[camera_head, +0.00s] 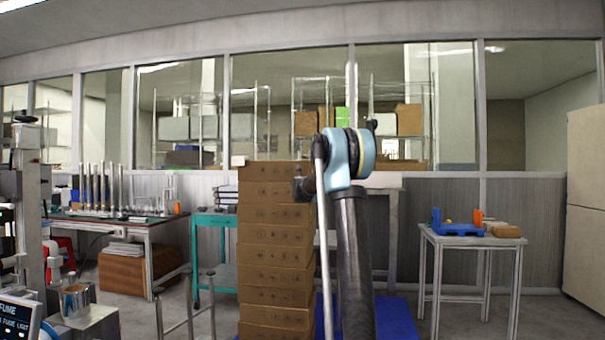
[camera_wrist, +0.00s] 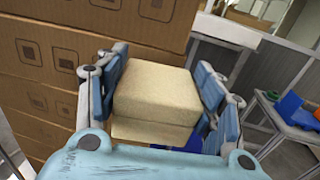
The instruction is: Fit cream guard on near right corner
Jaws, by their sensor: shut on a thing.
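The cream guard (camera_wrist: 155,95) is a pale block with a stepped lower edge, held between the blue finger pads of my gripper (camera_wrist: 163,92) in the wrist view. My gripper is shut on it. The stack of brown cartons (camera_head: 277,240) stands upright left of my arm in the head view. In the wrist view the cartons (camera_wrist: 45,65) fill the left and upper part, behind and beside the guard. A gap or contact between guard and cartons cannot be told. My arm hides part of the stack's right side in the head view, and my gripper cannot be made out there.
A blue pallet (camera_head: 397,318) shows low beside the stack. A small table (camera_head: 470,238) at right carries a blue tray (camera_head: 457,229) and other items. A teal bench (camera_head: 212,222) stands behind left. A small pale piece (camera_head: 239,161) sits at the stack's top left. Floor is open at right.

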